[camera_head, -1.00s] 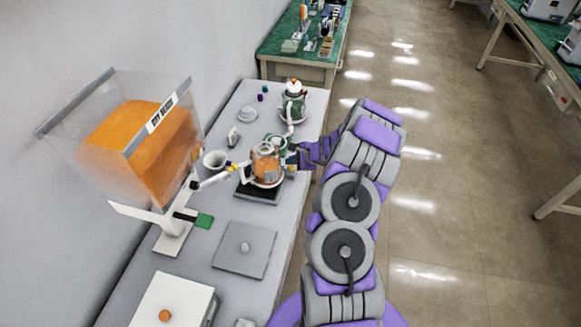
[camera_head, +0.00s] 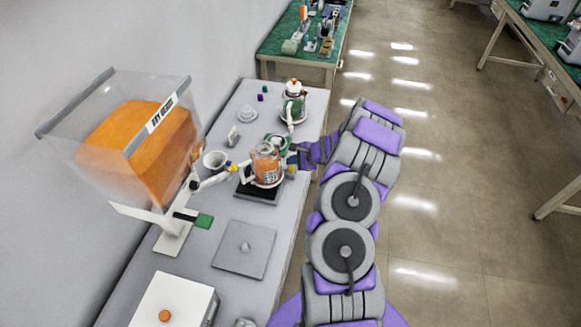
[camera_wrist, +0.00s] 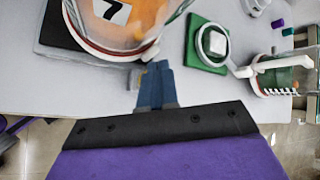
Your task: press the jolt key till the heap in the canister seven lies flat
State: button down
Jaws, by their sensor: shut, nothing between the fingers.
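Canister seven (camera_head: 265,168) is a clear vessel of orange material on a black base (camera_head: 257,193). It also shows at the top left of the wrist view, with a "7" label (camera_wrist: 113,11). I cannot tell the shape of the heap's top. My gripper (camera_wrist: 157,66) is shut and empty, its blue fingers low beside the canister's front rim. In the head view my gripper (camera_head: 293,161) is right of the canister. A small beige piece (camera_wrist: 140,76) shows beside the fingertips, partly hidden; I cannot tell whether it is the jolt key or whether the fingers touch it.
A green block with a white ring (camera_wrist: 207,47) stands right of the fingers. A second canister (camera_head: 293,106) stands farther back. A large hopper of orange material (camera_head: 150,140), a white cup (camera_head: 214,160) and a grey plate (camera_head: 245,250) are on the left and front.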

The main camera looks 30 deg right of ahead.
aim_at(293, 168)
jog(key=shift+d+f, duration=0.15)
jog(key=shift+f, duration=0.15)
jog(key=shift+s+f, duration=0.1)
jog(key=shift+f, duration=0.05)
jog(key=shift+f+b, duration=0.65)
jog(key=shift+b, duration=0.05)
dwell(0.8)
jog(key=shift+r, duration=0.15)
dwell(0.3)
jog(key=shift+r+p, duration=0.75)
jog(key=shift+r, duration=0.25)
jog(key=shift+r+p, duration=1.8)
jog(key=shift+r, duration=0.75)
